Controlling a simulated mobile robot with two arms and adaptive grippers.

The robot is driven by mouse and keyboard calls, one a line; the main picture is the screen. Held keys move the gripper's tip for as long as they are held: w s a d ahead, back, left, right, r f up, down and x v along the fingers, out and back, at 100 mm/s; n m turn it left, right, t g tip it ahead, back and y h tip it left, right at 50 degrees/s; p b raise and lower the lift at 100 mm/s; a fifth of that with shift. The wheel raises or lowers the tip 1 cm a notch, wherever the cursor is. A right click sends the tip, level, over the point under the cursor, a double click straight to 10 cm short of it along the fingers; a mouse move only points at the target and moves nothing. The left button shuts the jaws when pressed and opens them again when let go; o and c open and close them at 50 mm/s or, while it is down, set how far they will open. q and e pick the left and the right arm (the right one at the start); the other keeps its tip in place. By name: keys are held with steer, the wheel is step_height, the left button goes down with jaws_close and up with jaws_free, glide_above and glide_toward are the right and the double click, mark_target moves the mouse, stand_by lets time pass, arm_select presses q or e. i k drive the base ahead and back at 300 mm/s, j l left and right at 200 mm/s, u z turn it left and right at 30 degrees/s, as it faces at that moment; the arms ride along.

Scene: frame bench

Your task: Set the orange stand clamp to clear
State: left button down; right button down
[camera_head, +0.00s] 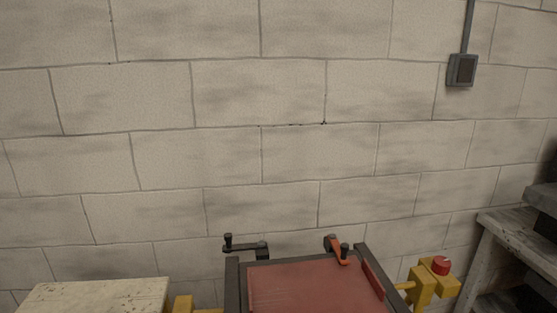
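The orange stand clamp (337,253) is at the top right of a dark frame (233,285) that holds a red panel (305,287). Its arm points down and to the right, and its end with a black knob (345,249) appears to lie over the panel's top edge. A dark clamp (246,247) at the frame's top left points left, with its knob end outside the frame. The lower part of the frame is cut off by the picture's bottom edge. Neither of my grippers shows.
A yellow support with a red knob (441,265) stands right of the frame. A yellow part (184,303) shows at its left. A pale worn tabletop (95,295) is at lower left. A workbench (508,226) is at right. A block wall (220,95) stands behind.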

mark_target(338, 243)
steer(key=k+j, duration=0.1)
steer(key=j, duration=0.25)
steer(key=k+j, duration=0.1)
steer(key=j, duration=0.3)
steer(key=k+j+u, duration=0.1)
steer(key=j, duration=0.25)
steer(key=k+j, duration=0.1)
steer(key=j, duration=0.3)
